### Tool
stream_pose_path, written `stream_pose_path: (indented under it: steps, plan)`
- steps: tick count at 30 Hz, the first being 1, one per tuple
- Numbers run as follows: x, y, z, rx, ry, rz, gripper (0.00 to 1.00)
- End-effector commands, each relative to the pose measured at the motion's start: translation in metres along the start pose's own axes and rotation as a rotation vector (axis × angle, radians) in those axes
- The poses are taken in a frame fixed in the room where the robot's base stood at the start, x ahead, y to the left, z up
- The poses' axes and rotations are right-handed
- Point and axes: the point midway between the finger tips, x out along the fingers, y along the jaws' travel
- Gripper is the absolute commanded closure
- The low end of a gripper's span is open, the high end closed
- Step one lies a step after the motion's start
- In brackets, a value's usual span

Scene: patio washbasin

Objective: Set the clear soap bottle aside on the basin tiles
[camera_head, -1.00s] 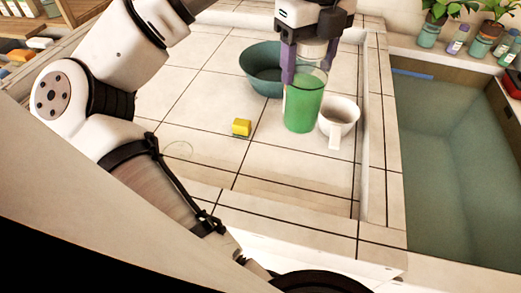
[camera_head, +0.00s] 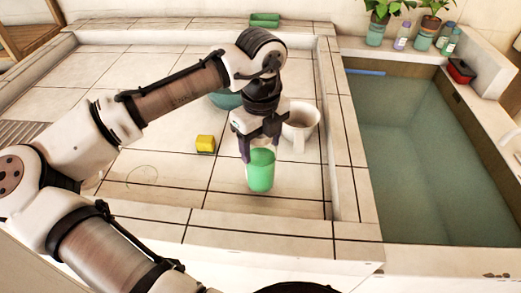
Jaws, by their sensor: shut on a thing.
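The clear soap bottle (camera_head: 261,175) shows as a see-through container filled with green. My gripper (camera_head: 260,150) points down over the tiled basin top (camera_head: 240,201), with its purple fingers closed around the bottle's upper part. The bottle is upright, near the front of the tiles. I cannot tell whether its base touches them. My gripper and wrist hide its top.
A white mug (camera_head: 302,132) stands behind and right of the bottle. A teal bowl (camera_head: 223,101) is partly hidden by my arm. A yellow block (camera_head: 205,144) lies to the left. A water-filled trough (camera_head: 425,160) is at right. The front left tiles are mostly clear.

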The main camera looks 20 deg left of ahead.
Motion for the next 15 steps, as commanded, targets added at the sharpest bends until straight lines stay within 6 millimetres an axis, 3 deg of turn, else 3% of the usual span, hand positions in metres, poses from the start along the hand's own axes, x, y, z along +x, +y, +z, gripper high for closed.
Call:
stream_pose_path:
  steps: [6,15]
  plan:
    - [0.024,0.000,0.000,0.000,-0.001,0.001,0.91]
    - [0.026,0.000,0.000,0.000,0.000,0.000,0.91]
